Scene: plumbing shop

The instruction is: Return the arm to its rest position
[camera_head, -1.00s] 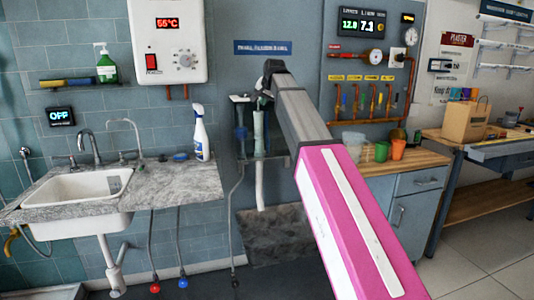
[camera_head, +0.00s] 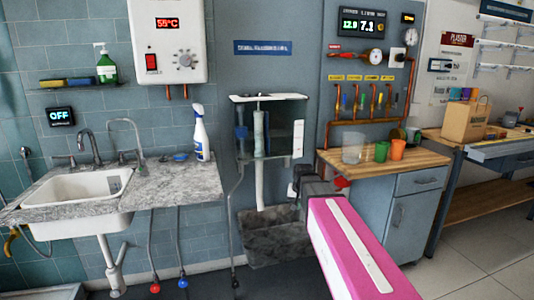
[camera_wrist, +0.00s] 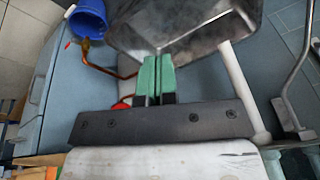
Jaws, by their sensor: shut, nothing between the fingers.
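My arm's pink link (camera_head: 350,245) reaches in from the lower right of the head view. Its dark forward end is low, between the stone trough and the wooden-topped cabinet. My gripper is hard to make out in the head view. In the wrist view my gripper (camera_wrist: 157,78) shows two green fingers pressed together, with nothing between them. Beyond the fingers is a grey metal-looking basin (camera_wrist: 195,28), apparently apart from them, though the distance is unclear.
A clear tank (camera_head: 285,130) hangs on the wall above the stone trough (camera_head: 270,240). The cabinet (camera_head: 412,215) with several cups stands right of my arm. A sink (camera_head: 85,185) and spray bottle (camera_head: 201,138) are left. A blue container (camera_wrist: 88,20) shows in the wrist view.

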